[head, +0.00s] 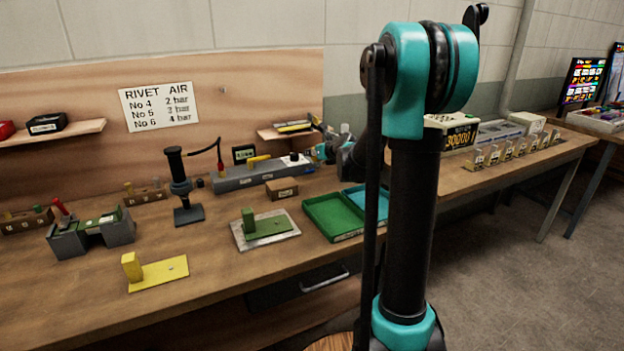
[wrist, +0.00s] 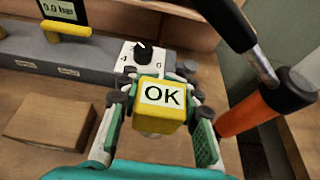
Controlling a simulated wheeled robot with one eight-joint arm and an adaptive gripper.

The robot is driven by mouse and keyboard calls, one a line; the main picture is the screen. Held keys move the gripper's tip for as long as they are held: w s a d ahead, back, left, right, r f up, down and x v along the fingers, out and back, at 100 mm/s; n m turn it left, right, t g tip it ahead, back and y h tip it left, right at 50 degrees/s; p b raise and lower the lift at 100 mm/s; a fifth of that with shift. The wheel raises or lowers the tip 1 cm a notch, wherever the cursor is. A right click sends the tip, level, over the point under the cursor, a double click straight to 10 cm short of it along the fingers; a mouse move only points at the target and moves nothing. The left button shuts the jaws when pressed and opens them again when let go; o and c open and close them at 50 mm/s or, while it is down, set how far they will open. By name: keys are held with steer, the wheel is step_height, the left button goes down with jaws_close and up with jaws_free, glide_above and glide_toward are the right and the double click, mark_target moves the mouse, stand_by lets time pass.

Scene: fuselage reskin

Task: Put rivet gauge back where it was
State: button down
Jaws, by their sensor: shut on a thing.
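A yellow block marked OK (wrist: 160,108) sits between the fingers of my gripper (wrist: 160,98) in the wrist view. It may be the rivet gauge; no name on it shows. My gripper is shut on it, in front of a white panel with a dark knob (wrist: 143,54) on the grey unit (wrist: 75,62). In the head view my gripper (head: 325,150) is small and partly hidden by my arm, near the right end of the grey unit (head: 235,180). Any contact between the block and the bench is hidden.
A brown block (wrist: 47,127) lies left of my gripper. An orange and black tool (wrist: 245,113) stands close on the right. In the head view, a green tray (head: 325,217) and a green block on a plate (head: 265,226) lie on the workbench (head: 90,297). A shelf (head: 285,134) is behind.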

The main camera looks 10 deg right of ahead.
mark_target(314, 182)
step_height(314, 182, down, 9)
steer(key=shift+f, duration=0.1)
stand_by(0.4)
steer(key=c, duration=1)
jaws_free()
steer(key=shift+c, duration=0.2)
steer(key=v, duration=1.2)
